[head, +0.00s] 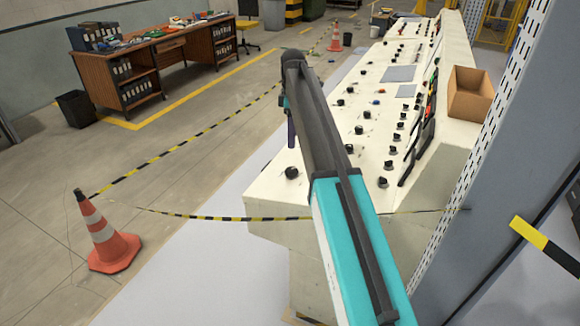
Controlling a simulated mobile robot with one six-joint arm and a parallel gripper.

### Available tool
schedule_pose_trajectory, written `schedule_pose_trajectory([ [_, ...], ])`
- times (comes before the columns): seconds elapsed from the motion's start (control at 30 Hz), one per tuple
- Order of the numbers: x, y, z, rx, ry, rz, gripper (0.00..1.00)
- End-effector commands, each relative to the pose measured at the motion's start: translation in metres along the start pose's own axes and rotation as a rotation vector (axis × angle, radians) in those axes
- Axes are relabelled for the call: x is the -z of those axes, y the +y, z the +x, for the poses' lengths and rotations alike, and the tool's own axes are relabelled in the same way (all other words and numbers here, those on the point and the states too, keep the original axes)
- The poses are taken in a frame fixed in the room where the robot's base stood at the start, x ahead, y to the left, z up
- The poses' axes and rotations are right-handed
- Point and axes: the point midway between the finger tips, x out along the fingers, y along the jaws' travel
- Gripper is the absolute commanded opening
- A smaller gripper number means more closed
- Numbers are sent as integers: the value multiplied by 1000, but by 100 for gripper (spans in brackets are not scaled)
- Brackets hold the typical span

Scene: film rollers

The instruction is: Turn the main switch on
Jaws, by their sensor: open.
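A long cream control console (265,195) runs away from me, its sloped top set with many dark knobs and switches. A larger black rotary knob (292,173) sits alone near the console's near left edge. Another dark knob (382,182) sits to the right of my arm. I cannot tell which control is the main switch or what position any is in. My arm reaches over the console. A narrow dark part of my gripper (291,134) hangs at its far end, left of the arm link and apart from the near black knob in the picture. The rest of it is hidden behind the arm.
An open cardboard box (470,97) sits on the console's right side. A perforated grey post (500,130) stands close on the right. Black-yellow tape (190,133) and an orange cone (107,238) border the left. A wooden desk (165,60) stands further back. Floor between is clear.

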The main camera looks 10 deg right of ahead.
Motion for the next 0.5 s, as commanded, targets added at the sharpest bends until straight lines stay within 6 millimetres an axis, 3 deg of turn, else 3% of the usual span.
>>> schedule_pose_trajectory([
  [0.5,1,-2,59,1,0,-1,58],
])
